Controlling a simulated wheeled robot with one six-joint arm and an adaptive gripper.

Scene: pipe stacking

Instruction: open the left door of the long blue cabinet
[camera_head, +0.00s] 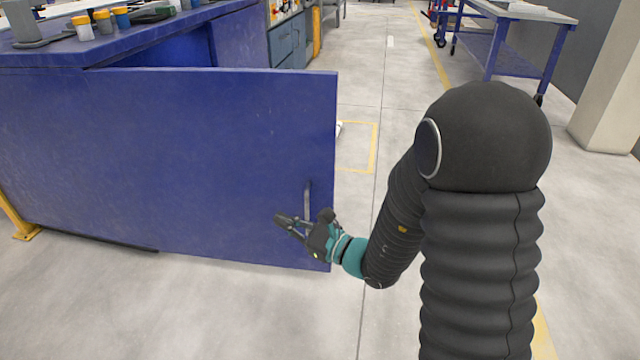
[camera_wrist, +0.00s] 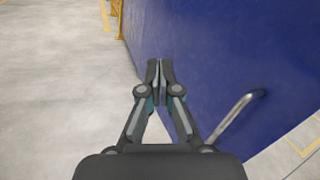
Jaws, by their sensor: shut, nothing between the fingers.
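The long blue cabinet (camera_head: 55,58) is at the left in the head view. Its blue door (camera_head: 190,150) stands swung outward, with a gap between its top edge and the cabinet body. A grey bar handle (camera_head: 307,197) is near the door's free right edge; the handle also shows in the wrist view (camera_wrist: 238,112). My gripper (camera_head: 280,219) is in front of the door's lower right part, by the handle's lower end. In the wrist view my gripper (camera_wrist: 160,68) has its fingertips together and empty, with the handle to their right, apart from them.
Small jars (camera_head: 103,21) and a grey holder stand on the cabinet top. A yellow foot bracket (camera_head: 18,218) is at the far left. A blue worktable (camera_head: 510,45) and a pale pillar (camera_head: 610,95) are at the back right.

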